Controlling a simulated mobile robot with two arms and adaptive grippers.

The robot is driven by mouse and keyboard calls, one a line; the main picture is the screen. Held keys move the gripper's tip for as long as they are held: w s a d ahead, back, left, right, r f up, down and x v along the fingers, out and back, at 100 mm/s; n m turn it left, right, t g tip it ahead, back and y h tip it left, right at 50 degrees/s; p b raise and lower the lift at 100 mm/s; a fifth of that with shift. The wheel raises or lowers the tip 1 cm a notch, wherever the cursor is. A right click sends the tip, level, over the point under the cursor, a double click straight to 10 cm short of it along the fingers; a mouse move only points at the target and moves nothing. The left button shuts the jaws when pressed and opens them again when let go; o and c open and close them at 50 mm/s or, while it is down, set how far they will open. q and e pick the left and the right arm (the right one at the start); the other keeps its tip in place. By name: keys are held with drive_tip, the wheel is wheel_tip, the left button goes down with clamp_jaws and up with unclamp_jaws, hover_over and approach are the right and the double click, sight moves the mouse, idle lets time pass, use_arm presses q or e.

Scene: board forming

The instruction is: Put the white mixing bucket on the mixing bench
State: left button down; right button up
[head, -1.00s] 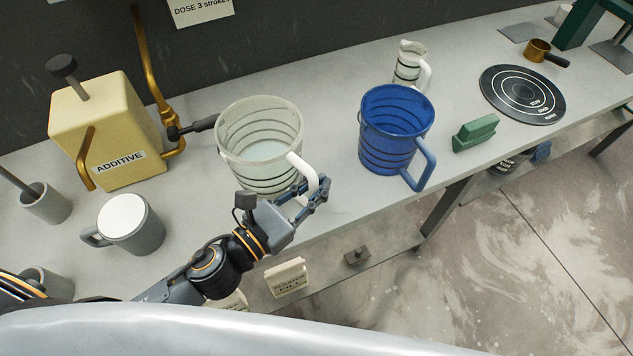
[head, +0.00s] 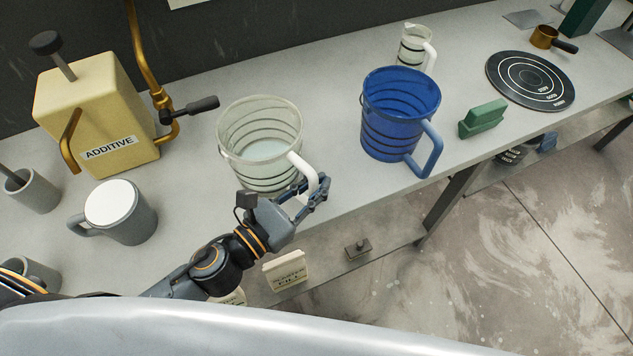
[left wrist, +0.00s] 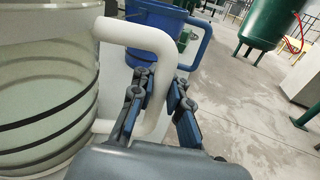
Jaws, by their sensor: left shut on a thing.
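The white mixing bucket (head: 258,150) is translucent with dark rings and a white handle on its right side. Pale liquid shows inside it. My left gripper (head: 318,193) is shut on that white handle. In the left wrist view my gripper (left wrist: 160,105) has its dark fingers around the handle (left wrist: 140,38), with the bucket wall (left wrist: 45,90) at left. The bucket appears upright over the front part of the grey bench (head: 345,190). I cannot tell whether its base touches the bench. My right gripper is not in view.
A blue bucket (head: 392,128) stands to the right, a clear jug (head: 413,48) behind it. A green block (head: 483,119) and black ringed disc (head: 530,80) lie farther right. A yellow additive box (head: 92,112) and grey mug (head: 125,215) stand left. A filler box (head: 286,270) sits below.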

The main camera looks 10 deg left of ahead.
use_arm(q)
drive_tip(key=shift+f+b, duration=0.25)
drive_tip(key=shift+b, duration=0.05)
drive_tip(key=c, duration=0.9)
unclamp_jaws()
drive_tip(key=shift+f, duration=0.15)
drive_tip(key=shift+s, duration=0.1)
drive_tip(key=v, duration=1.2)
